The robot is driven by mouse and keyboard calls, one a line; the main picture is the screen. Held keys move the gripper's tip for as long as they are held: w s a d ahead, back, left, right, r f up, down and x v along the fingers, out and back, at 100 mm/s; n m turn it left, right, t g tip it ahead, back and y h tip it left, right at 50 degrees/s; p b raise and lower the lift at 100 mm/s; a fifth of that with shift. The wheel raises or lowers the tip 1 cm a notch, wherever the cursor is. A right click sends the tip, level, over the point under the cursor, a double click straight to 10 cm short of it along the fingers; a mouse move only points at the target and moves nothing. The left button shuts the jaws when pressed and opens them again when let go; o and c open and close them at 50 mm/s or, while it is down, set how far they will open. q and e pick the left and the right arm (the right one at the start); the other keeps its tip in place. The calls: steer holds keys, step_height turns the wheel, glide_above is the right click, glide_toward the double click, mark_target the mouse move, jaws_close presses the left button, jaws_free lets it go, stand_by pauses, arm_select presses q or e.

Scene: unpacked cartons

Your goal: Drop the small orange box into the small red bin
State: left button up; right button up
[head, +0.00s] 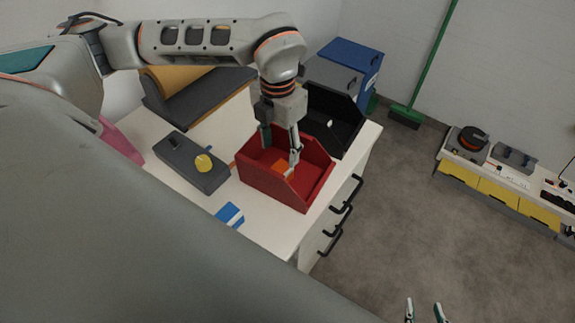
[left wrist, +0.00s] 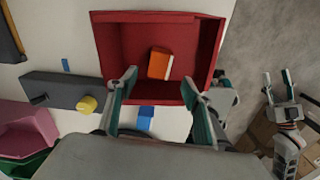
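The small red bin (head: 309,190) stands on the white table near its edge. The small orange box (head: 279,167) lies inside it, partly hidden behind my left gripper's fingers in the head view. In the left wrist view, the orange box (left wrist: 159,62) with one white side shows within the walls of the red bin (left wrist: 107,45), apart from both fingers. My left gripper (head: 281,153) points down into the bin, its fingers spread and empty. My right gripper (head: 427,309) is low at the bottom edge of the head view, far from the bin, its fingers apart and empty.
A grey box with a yellow knob (head: 204,163) and a blue-and-white item (head: 230,214) lie left of the bin. A black bin (head: 335,117) stands behind it. Black drawer handles (head: 341,208) stick out at the table's side.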

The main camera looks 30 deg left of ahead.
arm_select(q)
step_height(320, 180, up, 12)
stand_by(0.6)
stand_by(0.5)
